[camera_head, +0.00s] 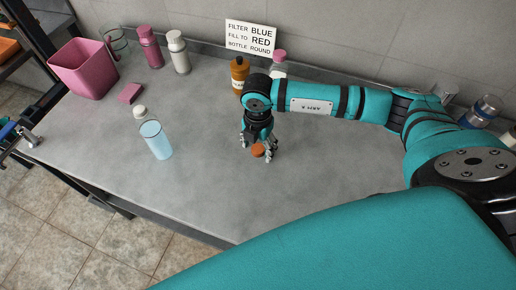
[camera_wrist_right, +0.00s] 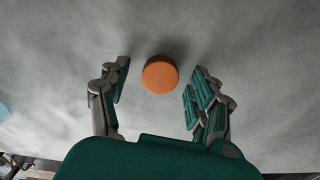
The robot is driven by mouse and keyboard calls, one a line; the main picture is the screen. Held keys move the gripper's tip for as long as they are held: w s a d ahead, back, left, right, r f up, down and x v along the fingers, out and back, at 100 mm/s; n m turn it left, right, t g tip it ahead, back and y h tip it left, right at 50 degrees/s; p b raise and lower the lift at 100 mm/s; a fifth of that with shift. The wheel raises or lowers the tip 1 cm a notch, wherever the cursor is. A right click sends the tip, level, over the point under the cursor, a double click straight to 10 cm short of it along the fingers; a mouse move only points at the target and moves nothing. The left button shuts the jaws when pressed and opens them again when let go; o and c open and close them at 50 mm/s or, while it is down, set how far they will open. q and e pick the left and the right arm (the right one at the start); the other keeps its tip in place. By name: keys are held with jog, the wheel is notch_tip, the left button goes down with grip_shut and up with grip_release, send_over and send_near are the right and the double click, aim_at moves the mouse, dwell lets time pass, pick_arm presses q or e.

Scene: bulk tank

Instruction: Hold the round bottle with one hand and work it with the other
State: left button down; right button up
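A clear bottle with pale blue liquid and a whitish cap (camera_head: 155,138) stands upright left of centre on the grey worktop. An orange round disc, like a cap (camera_head: 258,150), lies at my right gripper (camera_head: 257,152). In the right wrist view the orange disc (camera_wrist_right: 160,74) sits between the spread fingers of the right gripper (camera_wrist_right: 160,92), with a gap on both sides. That gripper is open and holds nothing. An amber bottle (camera_head: 239,74) stands behind the right wrist, partly hidden by it. I cannot tell which bottle is the round one. My left gripper is not in view.
A pink bin (camera_head: 84,70), a pink block (camera_head: 131,93), a clear glass (camera_head: 114,42), a pink bottle (camera_head: 150,48) and a white bottle (camera_head: 179,53) stand at the back left. A sign (camera_head: 250,38) and a pink-capped bottle (camera_head: 279,67) are behind. The front middle worktop is clear.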

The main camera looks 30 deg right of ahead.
aim_at(258, 148)
jog(key=c, duration=0.7)
jog(key=shift+r, duration=0.55)
notch_tip(258, 148, up, 2)
jog(key=shift+r+b, duration=0.1)
jog(key=shift+b, duration=0.5)
jog(key=a+b, duration=0.1)
jog(key=a, duration=0.4)
jog(key=s+a+r+b, duration=0.1)
jog(key=a, duration=0.3)
jog(key=a+b, duration=0.1)
jog(key=a, duration=0.4)
jog(key=shift+s+a+r, duration=0.25)
jog(key=shift+s+a, duration=0.05)
jog(key=shift+a, duration=0.05)
jog(key=shift+s+a+r, duration=0.1)
jog(key=shift+a, duration=0.55)
